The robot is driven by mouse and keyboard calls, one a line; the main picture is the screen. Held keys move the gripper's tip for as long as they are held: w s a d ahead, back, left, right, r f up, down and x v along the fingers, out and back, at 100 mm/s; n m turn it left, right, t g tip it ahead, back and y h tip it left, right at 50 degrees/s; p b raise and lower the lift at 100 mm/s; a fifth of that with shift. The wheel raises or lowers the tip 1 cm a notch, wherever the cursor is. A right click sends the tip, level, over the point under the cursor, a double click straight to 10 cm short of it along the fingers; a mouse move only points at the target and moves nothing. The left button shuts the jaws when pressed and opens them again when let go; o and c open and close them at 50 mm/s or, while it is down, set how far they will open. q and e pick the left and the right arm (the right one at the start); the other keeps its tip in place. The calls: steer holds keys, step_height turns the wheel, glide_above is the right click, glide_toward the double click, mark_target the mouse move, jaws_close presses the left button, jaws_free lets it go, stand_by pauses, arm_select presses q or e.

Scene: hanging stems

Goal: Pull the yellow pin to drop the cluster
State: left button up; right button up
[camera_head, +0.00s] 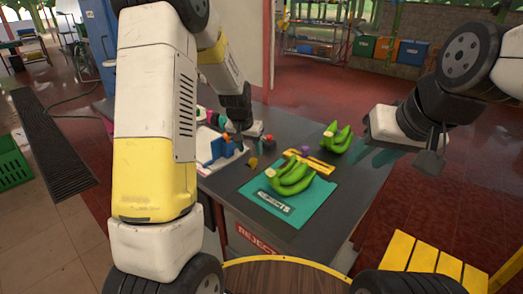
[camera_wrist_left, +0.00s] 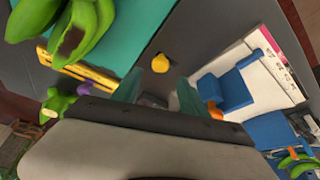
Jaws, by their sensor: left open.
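A small yellow rounded piece (camera_head: 253,162) sits on the dark table; it also shows in the left wrist view (camera_wrist_left: 160,63). I cannot tell whether it is the yellow pin. A green banana cluster (camera_head: 291,178) lies on a teal mat (camera_head: 304,211), and shows at the upper left of the left wrist view (camera_wrist_left: 88,30). A second green cluster (camera_head: 337,138) lies behind it. No hanging cluster is visible. My left gripper (camera_head: 238,139) is above the table near the yellow piece, its fingers open and empty (camera_wrist_left: 158,95). My right gripper (camera_head: 370,153) is open, right of the clusters.
A yellow bar (camera_head: 317,166) and a purple piece (camera_head: 305,150) lie behind the front cluster. A white tray with blue parts (camera_head: 219,150) stands left on the table. A yellow slatted surface (camera_head: 425,258) is at lower right. The table's right front is clear.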

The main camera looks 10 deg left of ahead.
mark_target(253, 160)
arm_select(q)
steer(key=x, duration=0.6)
steer(key=shift+f, duration=0.35)
jaws_close()
stand_by(1.1)
